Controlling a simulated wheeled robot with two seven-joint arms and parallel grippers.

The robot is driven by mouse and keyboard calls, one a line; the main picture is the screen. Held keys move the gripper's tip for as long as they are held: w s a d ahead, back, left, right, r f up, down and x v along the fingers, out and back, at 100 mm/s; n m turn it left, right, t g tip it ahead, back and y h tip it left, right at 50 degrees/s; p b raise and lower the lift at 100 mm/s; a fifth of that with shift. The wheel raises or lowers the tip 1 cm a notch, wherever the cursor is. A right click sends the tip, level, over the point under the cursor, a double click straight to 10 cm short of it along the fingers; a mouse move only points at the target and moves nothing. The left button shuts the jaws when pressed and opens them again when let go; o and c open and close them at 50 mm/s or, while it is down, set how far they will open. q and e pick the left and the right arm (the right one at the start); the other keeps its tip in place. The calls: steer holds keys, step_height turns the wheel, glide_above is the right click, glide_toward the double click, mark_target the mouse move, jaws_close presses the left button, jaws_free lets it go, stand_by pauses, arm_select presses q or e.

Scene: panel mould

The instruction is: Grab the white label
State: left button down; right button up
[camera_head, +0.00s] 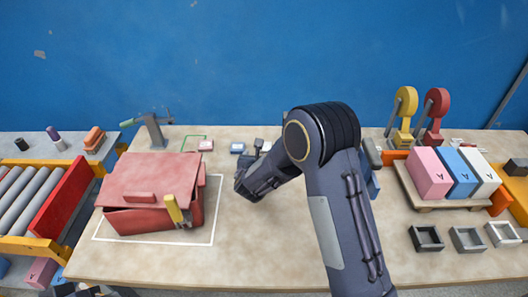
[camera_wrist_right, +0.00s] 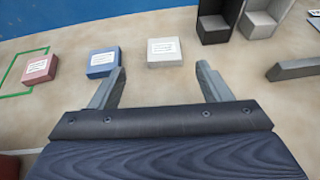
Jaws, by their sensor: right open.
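The white label is a small pale block with a printed white face. In the right wrist view the white label (camera_wrist_right: 164,52) lies flat on the table, just ahead of the fingertips and between their lines. In the head view the white label (camera_head: 266,146) shows small, close to my right arm. My right gripper (camera_wrist_right: 161,82) is open and empty, with one finger on each side of the space before the label. It also shows in the head view (camera_head: 246,187), pointing left. Dark parts at the bottom left edge of the head view may be my left gripper; its jaws cannot be made out.
A blue label (camera_wrist_right: 103,62) and a red label (camera_wrist_right: 40,67) lie left of the white one. Dark and grey holders (camera_wrist_right: 215,20) stand right of it. A red mould (camera_head: 150,190) sits at left. Pink, blue and white blocks (camera_head: 430,172) stand at right.

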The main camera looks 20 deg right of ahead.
mark_target(264, 147)
steer(key=x, duration=0.2)
steer(key=p+x, duration=0.1)
steer(key=x, duration=0.3)
steer(key=shift+w+d+f+p, duration=0.15)
steer(key=shift+d+f+p, duration=0.05)
steer(key=shift+d+p, duration=0.2)
steer(key=shift+w+f, duration=0.2)
steer(key=shift+w, duration=0.15)
steer(key=c, duration=1.1)
steer(key=shift+o, duration=0.2)
steer(key=shift+r, duration=0.15)
